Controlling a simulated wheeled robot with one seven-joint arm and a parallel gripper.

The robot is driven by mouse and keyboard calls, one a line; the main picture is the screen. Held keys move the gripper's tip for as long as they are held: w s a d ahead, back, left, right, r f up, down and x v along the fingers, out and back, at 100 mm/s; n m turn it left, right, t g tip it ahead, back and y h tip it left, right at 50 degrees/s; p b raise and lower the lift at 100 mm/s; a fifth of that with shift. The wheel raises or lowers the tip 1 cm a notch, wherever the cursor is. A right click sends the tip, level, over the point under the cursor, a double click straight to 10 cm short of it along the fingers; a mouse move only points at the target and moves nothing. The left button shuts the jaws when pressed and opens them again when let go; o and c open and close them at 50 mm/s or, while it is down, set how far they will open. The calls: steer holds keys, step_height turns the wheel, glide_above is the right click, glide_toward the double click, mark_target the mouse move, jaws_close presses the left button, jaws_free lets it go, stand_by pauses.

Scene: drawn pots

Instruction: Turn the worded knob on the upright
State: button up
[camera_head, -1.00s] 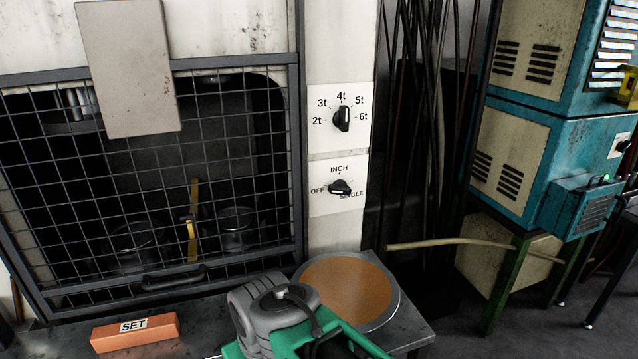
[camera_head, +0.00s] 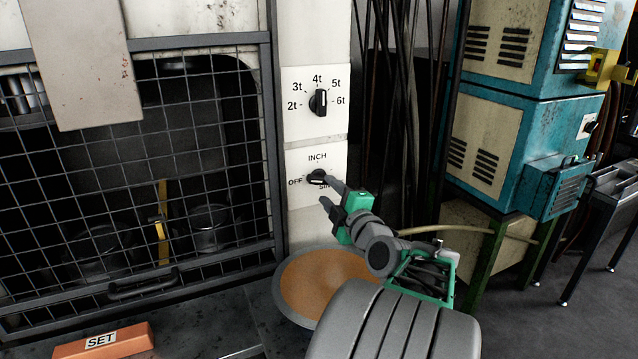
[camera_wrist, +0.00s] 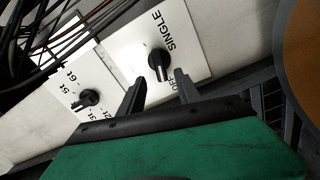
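The worded knob (camera_head: 317,177) is a black pointer knob on a white plate (camera_head: 304,163) marked OFF, INCH and SINGLE, low on the pale upright. It also shows in the wrist view (camera_wrist: 159,64). My gripper (camera_head: 329,193) is in front of this plate, with its fingers pointing at the knob. In the wrist view my gripper (camera_wrist: 158,88) has its two dark fingers spread apart, with the knob beyond and between their tips. The fingers do not appear to touch it. In the head view a fingertip covers part of the word SINGLE.
A second knob (camera_head: 318,103), marked 2t to 6t, sits just above on the upright. A wire-mesh guard (camera_head: 150,190) is to the left. A round orange-topped disc (camera_head: 318,284) lies below. Dark rods (camera_head: 400,110) and a teal cabinet (camera_head: 520,140) stand to the right.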

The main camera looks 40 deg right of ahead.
mark_target(319, 182)
steer(key=p+x, duration=0.1)
steer(key=x, duration=0.5)
steer(key=shift+w+p, duration=0.15)
steer(key=shift+p, duration=0.15)
steer(key=shift+c, duration=0.4)
jaws_close()
